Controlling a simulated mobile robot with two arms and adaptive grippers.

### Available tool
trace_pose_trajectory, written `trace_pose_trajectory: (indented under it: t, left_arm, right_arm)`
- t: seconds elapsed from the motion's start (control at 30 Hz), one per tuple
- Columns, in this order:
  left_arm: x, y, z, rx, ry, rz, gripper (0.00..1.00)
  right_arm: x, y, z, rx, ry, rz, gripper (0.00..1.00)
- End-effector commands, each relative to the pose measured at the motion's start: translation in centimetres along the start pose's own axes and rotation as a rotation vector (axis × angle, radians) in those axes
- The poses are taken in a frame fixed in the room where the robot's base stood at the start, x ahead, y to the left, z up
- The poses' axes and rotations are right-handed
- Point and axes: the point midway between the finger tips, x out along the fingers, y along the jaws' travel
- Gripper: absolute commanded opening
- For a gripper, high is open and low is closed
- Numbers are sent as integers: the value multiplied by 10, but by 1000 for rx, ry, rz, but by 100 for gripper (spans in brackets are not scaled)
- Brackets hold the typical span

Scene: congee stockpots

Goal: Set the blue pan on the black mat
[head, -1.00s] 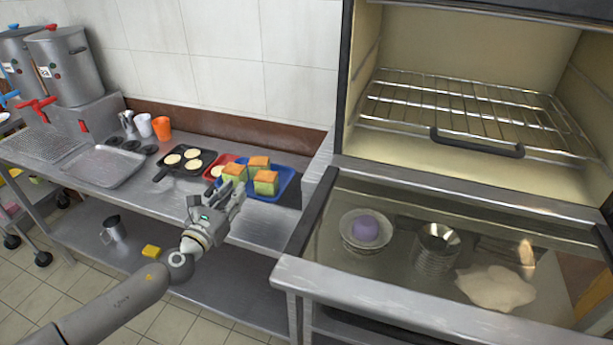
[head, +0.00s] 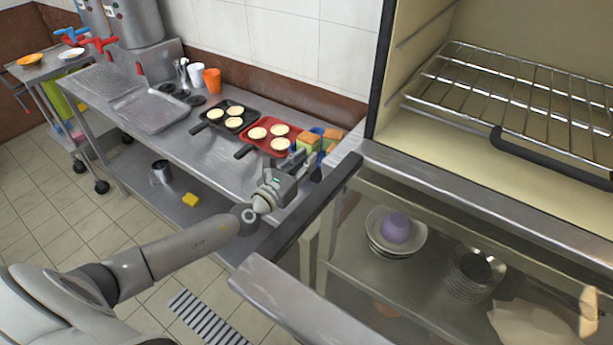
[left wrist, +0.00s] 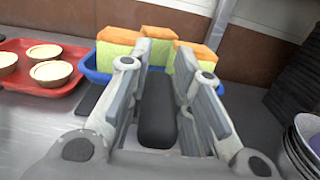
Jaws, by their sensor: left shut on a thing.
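The blue pan (head: 333,133) holds several green-and-yellow cakes with orange tops (head: 307,143). It sits at the right end of the steel counter, partly hidden by my left gripper (head: 297,165). In the left wrist view the blue pan (left wrist: 95,75) is straight ahead, behind the fingers. My left gripper is shut on its black handle (left wrist: 157,112), which lies between the fingers. A flat dark patch (left wrist: 91,98) shows left of the fingers; I cannot tell whether it is the black mat. My right gripper is not in view.
A red pan (head: 262,146) of round tarts is left of the blue pan, then a black pan (head: 214,127). A metal tray (head: 150,110) and cups (head: 212,80) stand farther left. The oven's glass front (head: 430,220) is on the right. The counter's front strip is clear.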

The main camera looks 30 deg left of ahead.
Motion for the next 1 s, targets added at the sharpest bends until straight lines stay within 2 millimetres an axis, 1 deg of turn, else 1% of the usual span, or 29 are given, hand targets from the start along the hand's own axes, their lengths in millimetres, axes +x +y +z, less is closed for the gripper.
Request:
trace_pose_trajectory:
  t: [0.1,0.23,0.3,0.5,0.53,0.7,1.0]
  left_arm:
    - [0,0,-15,1,-3,0,0]
    - [1,0,-32,2,-3,0,0]
    - [1,0,-35,2,-4,1,0]
    - [0,0,-36,0,-2,0,0]
    - [0,0,-38,0,2,-1,22]
    - [0,0,-37,0,1,-1,42]
    - [-1,0,-37,0,0,-1,42]
  right_arm:
    - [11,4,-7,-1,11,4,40]
    - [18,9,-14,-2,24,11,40]
    - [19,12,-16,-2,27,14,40]
    - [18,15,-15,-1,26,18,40]
    - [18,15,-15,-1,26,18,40]
    - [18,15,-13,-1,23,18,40]
    - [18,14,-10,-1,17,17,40]
